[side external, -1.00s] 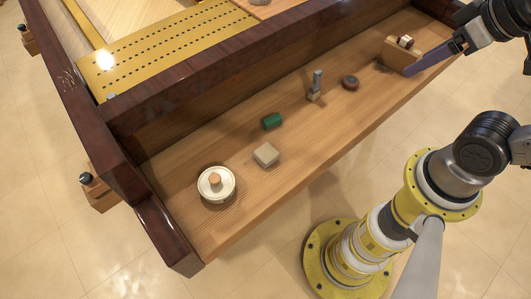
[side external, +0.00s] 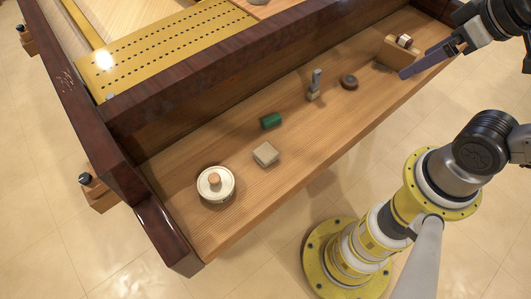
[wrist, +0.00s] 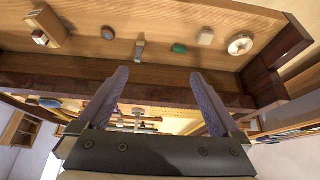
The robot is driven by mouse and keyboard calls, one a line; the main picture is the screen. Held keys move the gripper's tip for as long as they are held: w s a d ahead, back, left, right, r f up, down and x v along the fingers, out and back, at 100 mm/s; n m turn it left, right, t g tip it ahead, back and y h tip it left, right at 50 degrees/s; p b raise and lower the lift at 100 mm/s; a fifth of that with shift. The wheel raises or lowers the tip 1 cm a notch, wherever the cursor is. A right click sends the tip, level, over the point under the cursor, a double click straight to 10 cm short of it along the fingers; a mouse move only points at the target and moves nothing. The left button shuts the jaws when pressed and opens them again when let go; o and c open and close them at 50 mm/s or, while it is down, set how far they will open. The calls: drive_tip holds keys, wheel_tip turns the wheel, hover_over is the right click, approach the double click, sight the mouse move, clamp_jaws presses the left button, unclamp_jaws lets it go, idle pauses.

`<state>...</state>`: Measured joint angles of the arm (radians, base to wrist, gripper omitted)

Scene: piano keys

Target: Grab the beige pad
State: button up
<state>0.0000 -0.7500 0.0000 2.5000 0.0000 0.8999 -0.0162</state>
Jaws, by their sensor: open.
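The beige pad (side external: 266,154) is a small squarish block lying flat on the wooden shelf, between a lidded pot and a green cylinder. It also shows in the wrist view (wrist: 205,36), near the top, right of centre. My gripper (side external: 404,73) is at the far right end of the shelf, well apart from the pad. In the wrist view its two purple fingers (wrist: 158,75) are spread with nothing between them.
The lidded pot (side external: 215,184) and green cylinder (side external: 271,121) flank the pad. A grey metal tool (side external: 314,86) stands upright, with a dark round piece (side external: 349,82) beside it. A wooden box (side external: 396,49) is near my gripper. A dark raised wall (side external: 230,65) runs behind the shelf.

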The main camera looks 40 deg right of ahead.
drive_tip(key=w+a+r+n, duration=0.2)
drive_tip(key=w+r+n, duration=0.2)
drive_tip(key=w+n, duration=0.4)
drive_tip(key=n+g, duration=0.6)
drive_tip(key=n, duration=0.4)
hover_over(266, 151)
wheel_tip(266, 151, down, 26)
wheel_tip(266, 151, down, 14)
drive_tip(key=shift+a+r, duration=0.1)
drive_tip(key=shift+r, duration=0.05)
drive_tip(key=c, duration=1.4)
